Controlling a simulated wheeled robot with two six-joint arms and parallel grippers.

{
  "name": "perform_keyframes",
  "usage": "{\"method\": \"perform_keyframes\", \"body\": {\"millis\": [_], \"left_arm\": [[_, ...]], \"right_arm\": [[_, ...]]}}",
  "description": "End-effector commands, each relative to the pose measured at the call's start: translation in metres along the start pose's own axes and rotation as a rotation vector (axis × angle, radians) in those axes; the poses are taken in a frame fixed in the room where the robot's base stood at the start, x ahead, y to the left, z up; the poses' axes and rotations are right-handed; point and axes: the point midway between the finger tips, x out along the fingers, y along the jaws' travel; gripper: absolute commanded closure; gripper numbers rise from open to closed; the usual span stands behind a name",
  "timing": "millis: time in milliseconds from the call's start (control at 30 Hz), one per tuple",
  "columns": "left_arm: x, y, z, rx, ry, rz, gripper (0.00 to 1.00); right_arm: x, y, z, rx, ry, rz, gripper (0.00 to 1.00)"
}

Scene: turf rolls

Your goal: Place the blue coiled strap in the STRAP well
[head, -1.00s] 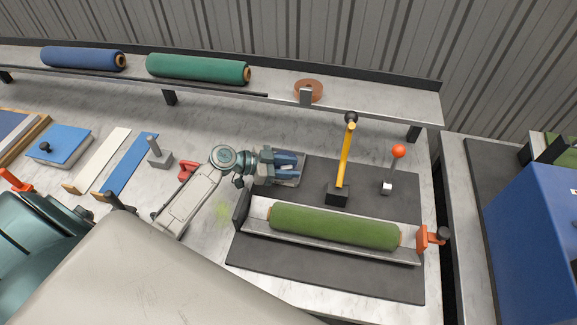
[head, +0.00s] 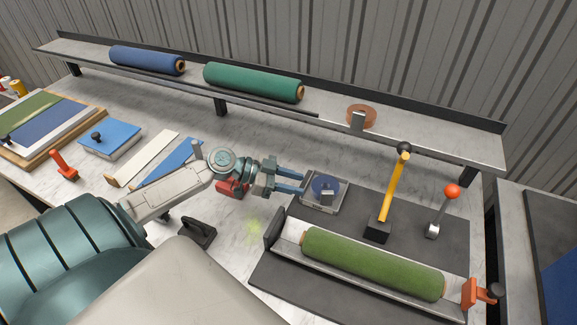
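The blue coiled strap (head: 323,184) sits inside a small grey well (head: 311,203) at the back left of the dark mat. A small dark block stands in front of it and hides part of the coil. No label is readable on the well. My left gripper (head: 303,182) is just left of the well, its two blue fingers apart and pointing right at it. Nothing shows between the fingers. Whether the fingertips touch the well's edge, I cannot tell. My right gripper is not in view.
A green turf roll (head: 370,262) lies in a metal trough in front of the well. A yellow lever (head: 394,194) and a red-knobbed lever (head: 444,210) stand right of the well. A black-handled tool (head: 197,234) and a red item (head: 230,188) lie near my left arm.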

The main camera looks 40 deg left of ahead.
Motion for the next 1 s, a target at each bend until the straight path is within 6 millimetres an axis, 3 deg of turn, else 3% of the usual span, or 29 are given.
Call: {"method": "perform_keyframes", "body": {"millis": [267,1000], "left_arm": [[-0.0124,0.0003,0.0,0.0,-0.002,0.001,0.64],[-0.0129,0.0002,-0.0006,-0.001,0.0,0.0,0.64]], "right_arm": [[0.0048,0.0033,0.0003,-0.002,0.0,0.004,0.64],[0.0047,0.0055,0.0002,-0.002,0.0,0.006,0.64]]}}
